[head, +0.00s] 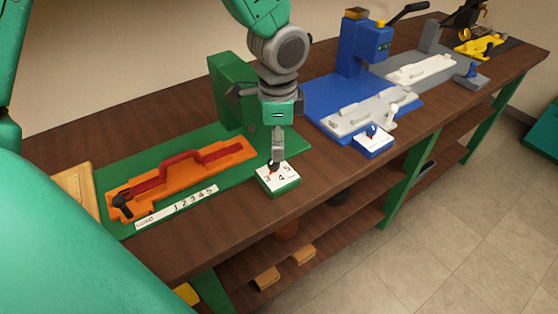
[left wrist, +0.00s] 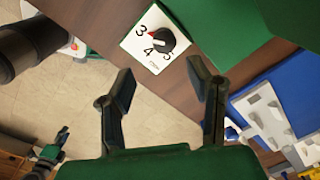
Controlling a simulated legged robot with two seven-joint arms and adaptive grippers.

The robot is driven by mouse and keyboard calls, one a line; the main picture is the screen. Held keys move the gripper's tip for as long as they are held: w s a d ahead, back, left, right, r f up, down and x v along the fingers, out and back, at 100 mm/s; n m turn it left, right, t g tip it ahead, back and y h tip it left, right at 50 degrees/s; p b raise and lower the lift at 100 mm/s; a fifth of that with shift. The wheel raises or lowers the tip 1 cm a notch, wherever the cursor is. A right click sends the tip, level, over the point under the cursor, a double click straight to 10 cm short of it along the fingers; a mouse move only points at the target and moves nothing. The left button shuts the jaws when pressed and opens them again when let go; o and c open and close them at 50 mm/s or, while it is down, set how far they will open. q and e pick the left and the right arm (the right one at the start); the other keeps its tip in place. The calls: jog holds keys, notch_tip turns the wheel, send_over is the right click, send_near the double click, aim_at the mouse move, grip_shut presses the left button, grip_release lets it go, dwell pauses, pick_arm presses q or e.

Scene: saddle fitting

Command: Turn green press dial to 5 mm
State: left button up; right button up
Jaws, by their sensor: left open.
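The green press dial (head: 279,178) is a small green box with a white face marked 3, 4 and 5, at the bench's front edge. In the left wrist view its black knob (left wrist: 160,41) has a red pointer turned toward the 3. My left gripper (head: 276,158) points down over the dial in the head view and hides part of the knob. In the left wrist view the left gripper (left wrist: 162,82) has its fingers wide apart, with nothing between them; the knob shows beyond the fingertips. I cannot tell whether a finger touches it.
The green press (head: 232,90) stands behind, with an orange plate (head: 215,160) and a 1-to-5 scale strip (head: 178,207) to the left. A blue press (head: 362,45) and blue dial (head: 373,142) stand to the right. Bare bench lies between the two dials.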

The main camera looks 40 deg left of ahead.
aim_at(271, 161)
pick_arm(q)
jog(key=a+f, duration=0.1)
jog(key=f, duration=0.1)
jog(key=a+f, duration=0.1)
jog(key=f, duration=0.3)
jog(key=shift+a+f, duration=0.25)
jog(key=shift+a, duration=0.15)
jog(key=shift+w+d, duration=0.1)
jog(key=shift+d, duration=0.15)
jog(key=shift+d+r, duration=0.1)
jog(key=shift+d, duration=0.8)
jog(key=shift+c, duration=0.8)
jog(key=c, duration=0.6)
jog(key=shift+a, duration=0.15)
grip_shut()
jog(key=shift+a, duration=0.5)
pick_arm(e)
jog(key=shift+a+f, duration=0.2)
jog(key=shift+a, duration=0.35)
pick_arm(q)
jog(key=shift+d, duration=0.1)
